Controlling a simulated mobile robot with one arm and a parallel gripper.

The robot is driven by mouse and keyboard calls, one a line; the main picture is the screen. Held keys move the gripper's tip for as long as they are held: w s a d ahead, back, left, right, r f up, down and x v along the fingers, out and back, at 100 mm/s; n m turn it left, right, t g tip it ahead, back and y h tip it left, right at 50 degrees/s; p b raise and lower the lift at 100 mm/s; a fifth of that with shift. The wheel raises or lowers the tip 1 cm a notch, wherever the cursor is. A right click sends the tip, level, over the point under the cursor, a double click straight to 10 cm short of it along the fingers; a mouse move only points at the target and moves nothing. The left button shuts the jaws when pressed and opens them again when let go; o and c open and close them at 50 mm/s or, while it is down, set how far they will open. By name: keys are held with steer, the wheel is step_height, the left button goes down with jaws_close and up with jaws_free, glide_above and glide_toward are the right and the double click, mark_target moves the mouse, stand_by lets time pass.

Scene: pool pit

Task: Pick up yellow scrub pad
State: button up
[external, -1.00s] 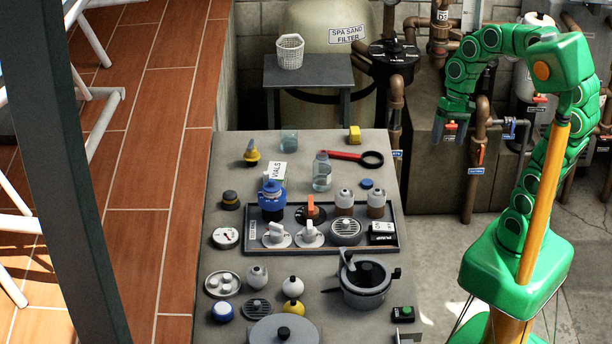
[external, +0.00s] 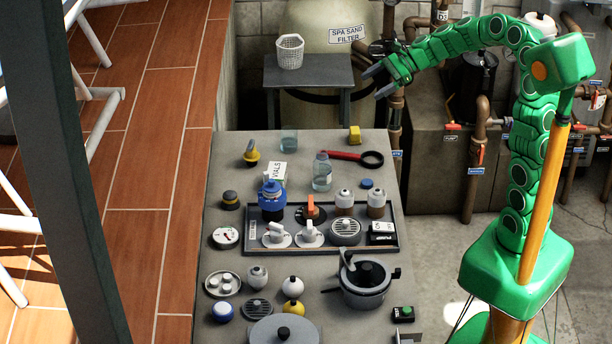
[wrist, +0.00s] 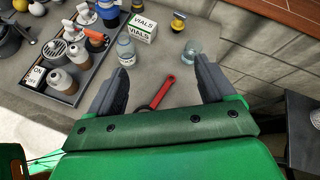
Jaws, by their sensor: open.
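The yellow scrub pad (external: 354,134) is a small yellow block at the far right edge of the grey table (external: 225,180), in the external view. I cannot see the pad in the wrist view, where my gripper's body covers the lower part. My gripper (external: 375,82) is open and empty, above and behind the pad, apart from it, with its fingers pointing left. In the wrist view, both dark fingers (wrist: 160,68) are spread wide over the table, with the red handle (wrist: 162,92) between them.
A glass beaker (external: 289,140), a clear bottle (external: 322,172) and a vials box (external: 278,171) stand near the pad. A tray (external: 392,243) holds several fittings farther forward. A side table (external: 308,70) with a white basket (external: 290,52) and brown pipes stand behind.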

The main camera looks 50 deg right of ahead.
steer(key=w+d+f+m+t, duration=0.2)
steer(key=w+d+m+t, duration=0.1)
steer(key=w+d+m, duration=0.4)
steer(key=n, duration=0.1)
glide_toward(350, 134)
steer(key=shift+w+a+f+h, duration=0.15)
steer(key=shift+w+a+h, duration=0.05)
steer(key=shift+w+a, duration=0.25)
steer(key=shift+w+a+f+h, duration=0.2)
steer(key=shift+w+a, duration=0.2)
steer(key=shift+x, duration=1.45)
steer(key=a, duration=0.1)
steer(key=w+a+f, duration=0.1)
steer(key=a, duration=0.1)
steer(key=shift+w, duration=0.2)
steer(key=shift+x, duration=0.85)
steer(key=shift+r, duration=0.1)
steer(key=c, duration=1)
steer(key=shift+c, duration=0.2)
